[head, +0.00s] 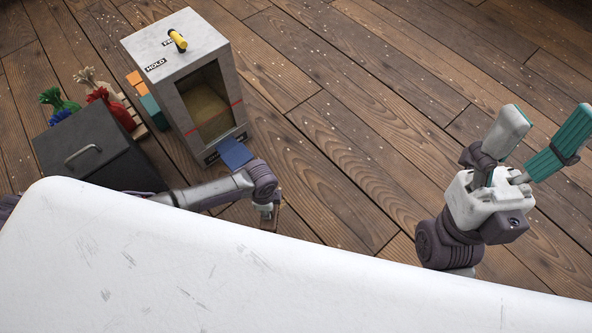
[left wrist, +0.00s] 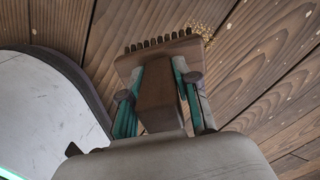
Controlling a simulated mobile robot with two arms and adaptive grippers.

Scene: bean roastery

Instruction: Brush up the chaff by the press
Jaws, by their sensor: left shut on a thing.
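My left gripper (left wrist: 160,92) has its teal fingers closed on the wooden handle block of a brush (left wrist: 158,52). The brush's dark bristles point to the top of the left wrist view. A small patch of golden chaff (left wrist: 203,31) lies on the floor just beyond the bristles' right end; I cannot tell whether they touch it. In the head view my left gripper (head: 268,210) is low by the white surface's edge, in front of the grey press cabinet (head: 175,45). The brush is mostly hidden there. My right gripper (head: 548,120) is open and empty, raised at the right.
A white surface (head: 250,270) fills the foreground. The plank floor (head: 350,120) right of the press is clear except for pale specks.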

